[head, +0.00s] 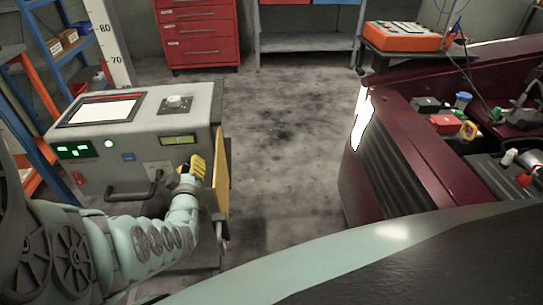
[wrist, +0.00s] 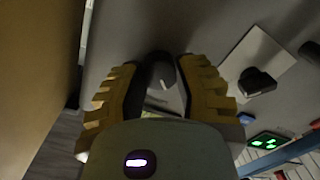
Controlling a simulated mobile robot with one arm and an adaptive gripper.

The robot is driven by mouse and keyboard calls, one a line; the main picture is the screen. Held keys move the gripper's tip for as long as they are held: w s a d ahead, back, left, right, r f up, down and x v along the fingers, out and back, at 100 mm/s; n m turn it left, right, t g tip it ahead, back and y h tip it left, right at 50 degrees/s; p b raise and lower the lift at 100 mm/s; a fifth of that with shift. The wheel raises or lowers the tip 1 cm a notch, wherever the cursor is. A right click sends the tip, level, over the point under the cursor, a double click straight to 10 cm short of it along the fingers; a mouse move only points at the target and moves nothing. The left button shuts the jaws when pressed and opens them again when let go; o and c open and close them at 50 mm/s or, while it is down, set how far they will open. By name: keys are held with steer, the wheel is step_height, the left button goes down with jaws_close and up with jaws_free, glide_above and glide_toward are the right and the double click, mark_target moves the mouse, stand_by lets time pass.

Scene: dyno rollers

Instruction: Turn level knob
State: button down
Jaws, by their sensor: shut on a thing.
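A grey test cabinet (head: 200,100) stands at the left in the head view. My gripper (head: 193,168), with yellow fingers, is at the right end of its front face, below a small yellow-green display (head: 178,140). In the wrist view my gripper (wrist: 160,75) has its two fingers on either side of a dark knob (wrist: 161,72) and is shut on it. The fingers hide this knob in the head view. I can read no label on it, nor tell its angle.
A white plate with a black fitting (wrist: 257,82) sits beside the gripper in the wrist view. A black handle (head: 135,192) sticks out of the cabinet front. A round knob (head: 177,102) is on its top. A dark red car (head: 385,170) stands right, across open floor.

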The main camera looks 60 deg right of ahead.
steer(key=shift+w+n, duration=0.1)
steer(key=shift+n, duration=0.2)
stand_by(0.4)
steer(key=c, duration=0.6)
jaws_free()
